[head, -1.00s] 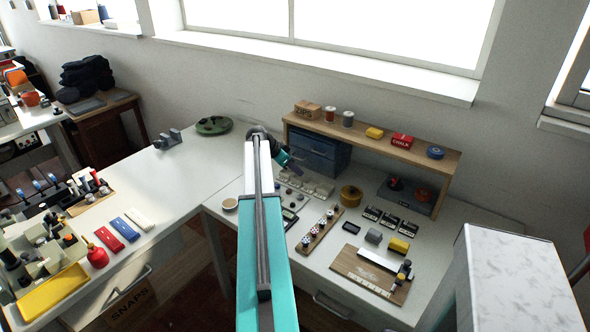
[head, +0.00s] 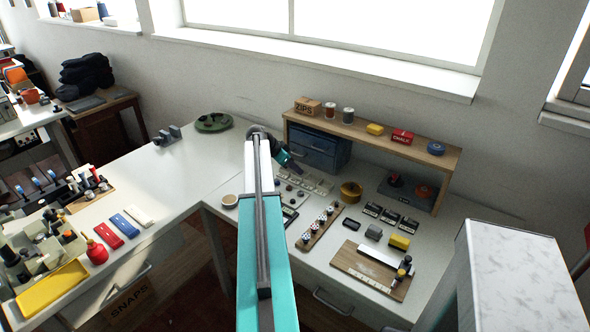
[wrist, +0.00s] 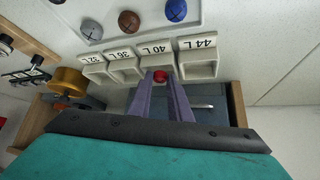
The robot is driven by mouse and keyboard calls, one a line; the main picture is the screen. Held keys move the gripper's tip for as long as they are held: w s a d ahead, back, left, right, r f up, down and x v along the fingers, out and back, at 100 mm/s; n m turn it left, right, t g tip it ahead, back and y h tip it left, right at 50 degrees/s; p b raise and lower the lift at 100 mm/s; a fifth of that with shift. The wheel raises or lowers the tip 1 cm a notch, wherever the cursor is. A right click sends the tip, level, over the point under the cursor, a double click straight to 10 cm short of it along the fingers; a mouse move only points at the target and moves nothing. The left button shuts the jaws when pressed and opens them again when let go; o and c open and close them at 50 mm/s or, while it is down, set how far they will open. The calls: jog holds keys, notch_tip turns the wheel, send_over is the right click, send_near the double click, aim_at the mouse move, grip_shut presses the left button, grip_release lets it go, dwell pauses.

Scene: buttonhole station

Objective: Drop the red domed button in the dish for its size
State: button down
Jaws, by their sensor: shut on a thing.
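My gripper (wrist: 160,82) has its two purple fingers shut on the red domed button (wrist: 160,75), which shows between the fingertips in the wrist view. The button appears at the 40 L dish (wrist: 157,52); whether it is above or inside the rim I cannot tell. The 44 L dish (wrist: 198,70) is beside it on one side. The 36 L dish (wrist: 125,70) and 32 L dish (wrist: 95,72) are on the other. In the head view the row of pale dishes (head: 318,185) lies beside my gripper (head: 296,168), and the button cannot be made out.
A pale board with grey, brown and blue (wrist: 176,10) buttons lies beside the dishes. Blue drawers (head: 322,152) stand under a wooden shelf (head: 440,155) behind them. A brass-coloured round tin (head: 350,191) is to the right. The left table's middle is fairly clear.

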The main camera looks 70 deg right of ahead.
jog(key=shift+f, duration=0.3)
jog(key=c, duration=1.6)
grip_release()
jog(key=shift+w, duration=0.1)
jog(key=shift+r, duration=0.25)
jog(key=shift+d+r+p, duration=0.15)
jog(key=shift+r+p, duration=0.25)
jog(key=shift+p, duration=0.25)
jog(key=b+v, duration=0.2)
jog(key=v, duration=1)
